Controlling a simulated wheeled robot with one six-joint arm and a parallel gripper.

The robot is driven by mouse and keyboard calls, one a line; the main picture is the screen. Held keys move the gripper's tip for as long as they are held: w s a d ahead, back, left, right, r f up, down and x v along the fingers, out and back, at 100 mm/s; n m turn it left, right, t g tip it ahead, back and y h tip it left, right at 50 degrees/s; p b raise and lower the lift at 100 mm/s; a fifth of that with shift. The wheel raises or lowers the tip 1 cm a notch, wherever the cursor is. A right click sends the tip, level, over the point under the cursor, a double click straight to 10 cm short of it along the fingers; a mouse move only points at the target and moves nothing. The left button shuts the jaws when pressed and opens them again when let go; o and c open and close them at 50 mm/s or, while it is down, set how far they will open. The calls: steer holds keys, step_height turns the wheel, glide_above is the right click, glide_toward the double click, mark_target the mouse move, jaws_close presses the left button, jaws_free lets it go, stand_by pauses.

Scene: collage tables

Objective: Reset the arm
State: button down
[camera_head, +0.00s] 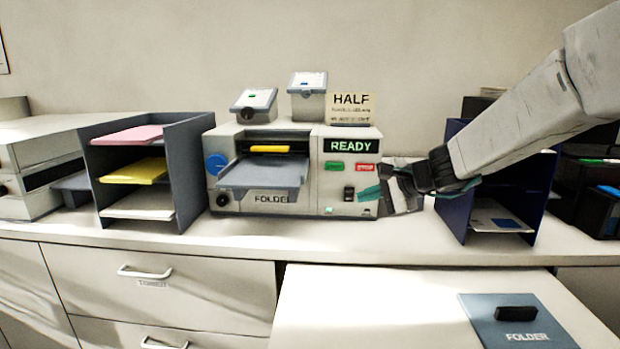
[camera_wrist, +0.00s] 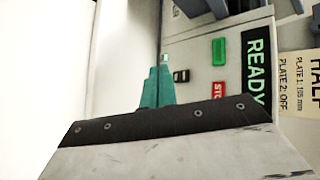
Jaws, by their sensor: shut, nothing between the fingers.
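My arm reaches in from the right in the head view, and my gripper (camera_head: 370,192) is at the right front of the folder machine (camera_head: 225,140). Its teal fingers are shut with nothing between them. In the wrist view my gripper (camera_wrist: 164,66) points at the machine's front panel, close to a small switch. I cannot tell whether the tips touch it. The machine's display (camera_head: 348,145) reads READY. A green button (camera_head: 334,166) and a red button (camera_head: 366,167) sit below it.
A grey shelf tray (camera_head: 185,150) with coloured paper stands left of the machine. A dark blue tray (camera_head: 525,190) stands right, partly behind my arm. A HALF card (camera_head: 351,103) stands on top. A lower white surface in front holds a FOLDER panel (camera_head: 480,315).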

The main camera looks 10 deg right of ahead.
steer(key=s+a+f+n+g, duration=0.25)
steer(key=s+n+g, duration=0.2)
steer(key=s, duration=0.75)
steer(key=s+d+n+g+h, duration=0.1)
steer(key=s+d+n+h, duration=0.1)
steer(key=s, duration=0.6)
steer(key=s+d+f+n+g+h, duration=0.1)
steer(key=s+d+n+h, duration=0.2)
steer(key=s, duration=0.6)
steer(key=s+d+n+g+h, duration=0.1)
steer(key=s+d+n+h, duration=0.1)
steer(key=s, duration=0.7)
steer(key=shift+d+f+n+h, duration=0.3)
steer(key=shift+f+n, duration=0.05)
steer(key=shift+n, duration=0.5)
steer(key=shift+s, duration=0.1)
